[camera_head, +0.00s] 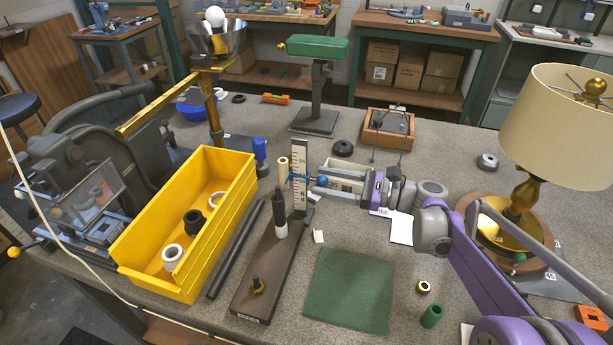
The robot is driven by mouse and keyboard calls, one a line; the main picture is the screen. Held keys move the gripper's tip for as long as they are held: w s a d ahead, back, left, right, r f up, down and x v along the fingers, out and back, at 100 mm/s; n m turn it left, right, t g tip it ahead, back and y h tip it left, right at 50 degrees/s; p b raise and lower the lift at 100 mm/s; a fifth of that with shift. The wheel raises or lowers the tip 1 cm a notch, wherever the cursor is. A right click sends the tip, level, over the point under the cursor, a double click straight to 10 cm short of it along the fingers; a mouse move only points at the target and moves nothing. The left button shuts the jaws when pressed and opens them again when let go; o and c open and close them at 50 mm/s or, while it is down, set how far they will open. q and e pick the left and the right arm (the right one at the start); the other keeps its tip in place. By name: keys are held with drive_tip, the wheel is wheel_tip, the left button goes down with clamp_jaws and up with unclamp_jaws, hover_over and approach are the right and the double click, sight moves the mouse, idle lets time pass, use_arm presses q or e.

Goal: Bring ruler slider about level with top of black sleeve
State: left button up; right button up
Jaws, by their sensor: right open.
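The upright ruler (299,160) stands on a long dark base (268,262). The black sleeve (279,208) stands upright on the same base, just left of the ruler, above a white piece. In the picture the slider appears near the height of the sleeve's narrow top; the exact level is hard to tell. My right gripper (331,186) is open, reaching in from the right with its fingertips at the knob. Contact is unclear. My left gripper is out of view.
A yellow bin (142,232) with black and white rings is on the left, beside a black rod (236,250). A green mat (349,290) lies in front. A lamp (572,115) stands right. A grey-white tray (345,170) is behind the gripper.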

drive_tip(key=v, duration=0.4)
idle(0.3)
